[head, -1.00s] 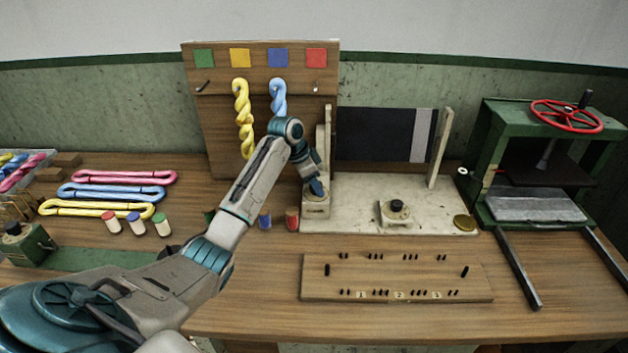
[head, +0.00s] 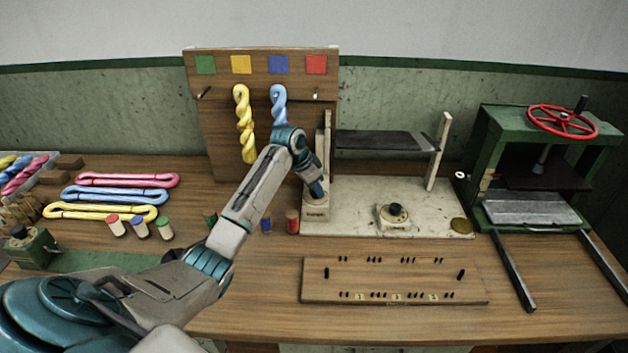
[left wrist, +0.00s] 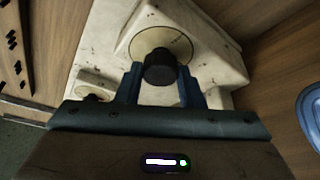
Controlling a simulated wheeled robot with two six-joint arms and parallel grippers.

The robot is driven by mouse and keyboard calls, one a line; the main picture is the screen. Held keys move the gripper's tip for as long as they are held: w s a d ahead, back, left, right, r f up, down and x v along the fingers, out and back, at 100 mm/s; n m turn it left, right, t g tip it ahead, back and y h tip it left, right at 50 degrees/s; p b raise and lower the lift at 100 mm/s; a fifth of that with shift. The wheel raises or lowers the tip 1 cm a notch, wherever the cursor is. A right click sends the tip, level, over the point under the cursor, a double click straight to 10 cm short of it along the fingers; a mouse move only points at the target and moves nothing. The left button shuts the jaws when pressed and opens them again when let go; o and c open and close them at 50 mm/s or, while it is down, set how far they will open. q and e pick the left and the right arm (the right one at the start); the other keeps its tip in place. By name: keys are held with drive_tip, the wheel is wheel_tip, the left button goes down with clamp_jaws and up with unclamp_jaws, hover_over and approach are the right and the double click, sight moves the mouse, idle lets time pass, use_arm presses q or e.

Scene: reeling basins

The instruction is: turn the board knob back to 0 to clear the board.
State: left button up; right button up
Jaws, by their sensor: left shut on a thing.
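My left gripper (head: 317,192) is at the left knob block (head: 316,212) of the pale stand (head: 350,218) and hides its knob in the head view. In the left wrist view the two fingers (left wrist: 159,88) are on either side of the black knob (left wrist: 160,67), shut on it. The knob stands on a round pale dial; its marks are too small to read. The dark board (head: 385,141) between the stand's posts is tilted nearly flat. My right gripper is not in view.
A second black knob (head: 395,210) sits on the stand. A pegged wooden plate (head: 394,281) lies in front. A green press (head: 540,165) with a red wheel stands right. A rack (head: 262,120) holds yellow and blue twisted skeins. Several loose skeins and small spools lie left.

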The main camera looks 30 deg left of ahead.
use_arm(q)
drive_tip(key=n+p, duration=0.1)
drive_tip(key=p, duration=0.1)
drive_tip(key=n+y+p, duration=0.1)
drive_tip(key=n+p, duration=0.2)
drive_tip(key=p, duration=0.1)
drive_tip(key=shift+d+r+n+t+y, duration=0.15)
drive_tip(key=shift+r+n+t+y, duration=0.15)
drive_tip(key=shift+n+y, duration=0.1)
drive_tip(key=shift+f+n+y+p, duration=0.15)
drive_tip(key=shift+n+y+p, duration=0.35)
drive_tip(key=shift+n+p, duration=0.55)
drive_tip(key=o, duration=1)
drive_tip(key=shift+f, duration=0.1)
drive_tip(key=shift+s+r+b, duration=0.2)
drive_tip(key=shift+r+b, duration=0.1)
drive_tip(key=shift+r, duration=0.15)
drive_tip(key=b+v, duration=0.2)
drive_tip(key=v, duration=0.8)
drive_tip(key=shift+b, duration=0.4)
